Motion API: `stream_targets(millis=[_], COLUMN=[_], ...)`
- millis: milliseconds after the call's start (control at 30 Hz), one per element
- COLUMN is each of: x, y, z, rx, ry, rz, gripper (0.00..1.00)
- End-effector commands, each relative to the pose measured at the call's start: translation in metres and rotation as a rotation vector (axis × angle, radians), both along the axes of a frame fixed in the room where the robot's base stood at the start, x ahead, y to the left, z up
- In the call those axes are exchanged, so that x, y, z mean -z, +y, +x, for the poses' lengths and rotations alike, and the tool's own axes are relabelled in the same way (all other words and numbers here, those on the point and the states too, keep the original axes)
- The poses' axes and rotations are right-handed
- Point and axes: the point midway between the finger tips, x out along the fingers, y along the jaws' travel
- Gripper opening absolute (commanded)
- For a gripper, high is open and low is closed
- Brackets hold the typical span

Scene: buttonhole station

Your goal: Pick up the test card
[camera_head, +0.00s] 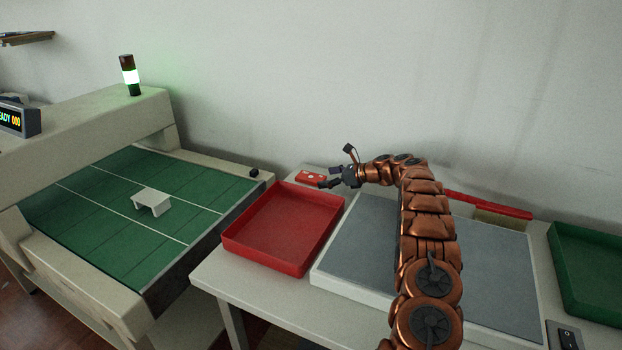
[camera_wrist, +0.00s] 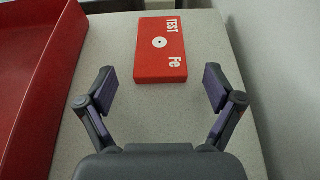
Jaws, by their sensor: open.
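The test card (camera_wrist: 160,57) is a flat red block with white "TEST" and "Fe" lettering and a white round mark with a dark centre. It lies on the pale speckled table top, and in the head view (camera_head: 311,176) it shows small behind the red tray. My gripper (camera_wrist: 160,83) is open and empty, its two fingers spread to the left and right of the card's near end. The card lies just ahead of the fingers, and I see no contact. In the head view my gripper (camera_head: 328,178) is beside the card's right end.
A red tray (camera_head: 282,262) stands left of the card, close to my left finger. A wall (camera_wrist: 280,60) rises on the right in the wrist view. A grey-topped pad (camera_head: 360,250) and a green tray (camera_head: 590,300) lie right; a green conveyor (camera_head: 110,225) carries a white piece (camera_head: 151,200).

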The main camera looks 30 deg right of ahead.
Motion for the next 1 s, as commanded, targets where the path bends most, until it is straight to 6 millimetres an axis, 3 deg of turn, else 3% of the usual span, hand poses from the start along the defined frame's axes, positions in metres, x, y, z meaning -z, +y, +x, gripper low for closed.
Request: stream_targets(millis=[233,600,1000], x=[0.006,0.008,0.008], y=[0.008,0.010,0.010], z=[0.016,0.019,0.019], rx=[0.001,0.001,0.001], ry=[-0.001,-0.001,-0.002], rz=[-0.002,-0.001,-0.001], gripper=[0.92,0.91,0.49])
